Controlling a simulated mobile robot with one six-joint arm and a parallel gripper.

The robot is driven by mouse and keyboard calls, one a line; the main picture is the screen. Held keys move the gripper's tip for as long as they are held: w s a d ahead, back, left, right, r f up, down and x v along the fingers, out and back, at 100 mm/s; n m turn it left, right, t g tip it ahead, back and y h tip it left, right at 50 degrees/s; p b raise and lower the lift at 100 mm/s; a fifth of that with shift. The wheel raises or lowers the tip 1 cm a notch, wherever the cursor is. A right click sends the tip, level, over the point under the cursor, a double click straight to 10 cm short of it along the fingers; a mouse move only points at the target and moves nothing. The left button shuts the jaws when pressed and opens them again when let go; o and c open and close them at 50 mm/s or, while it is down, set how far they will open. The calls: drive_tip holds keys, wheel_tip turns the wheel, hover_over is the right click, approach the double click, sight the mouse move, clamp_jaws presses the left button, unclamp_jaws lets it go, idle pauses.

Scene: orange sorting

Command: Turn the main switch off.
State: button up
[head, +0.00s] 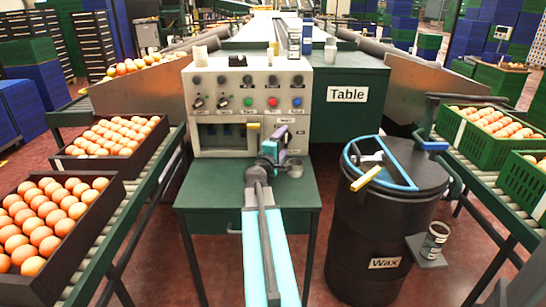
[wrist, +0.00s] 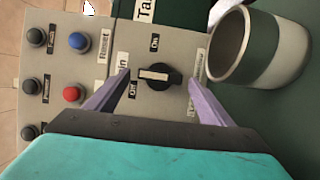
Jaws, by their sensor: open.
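The main switch (wrist: 160,76) is a black rotary knob with a white bar, on the grey panel in the wrist view. The bar lies level in that picture, with an "On" label above it and an "Off" label beside its left end. My gripper (wrist: 160,78) is open, its two purple fingers on either side of the knob; contact cannot be told. In the head view my gripper (head: 276,146) is at the lower right of the control panel (head: 235,83) and hides the knob.
A grey-and-green cup (wrist: 258,48) stands close beside the right finger; it also shows in the head view (head: 295,168). Red (wrist: 72,94) and blue (wrist: 78,41) buttons are left of the switch. A black wax drum (head: 385,235) stands to the right.

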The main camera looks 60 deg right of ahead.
drive_tip(key=v, duration=0.7)
drive_tip(key=shift+s, duration=0.1)
drive_tip(key=shift+a+r+p, duration=0.1)
drive_tip(key=shift+r+p, duration=0.05)
drive_tip(key=shift+p, duration=1.15)
drive_tip(key=p, duration=0.3)
drive_tip(key=shift+s+a, duration=0.1)
drive_tip(key=shift+a, duration=0.2)
drive_tip(key=p+v, duration=0.1)
drive_tip(key=p, duration=0.5)
drive_tip(key=shift+a+p, duration=0.35)
drive_tip(key=shift+s+a+p, duration=0.1)
drive_tip(key=shift+a+p, duration=0.1)
drive_tip(key=shift+p, duration=0.4)
drive_tip(key=p+v, duration=0.1)
drive_tip(key=p, duration=0.2)
drive_tip(key=shift+s+a+p, duration=0.1)
drive_tip(key=shift+a+p, duration=0.2)
drive_tip(key=shift+a, duration=0.05)
drive_tip(key=shift+a+p, duration=0.3)
drive_tip(key=shift+p, duration=0.3)
drive_tip(key=shift+s+a, duration=0.1)
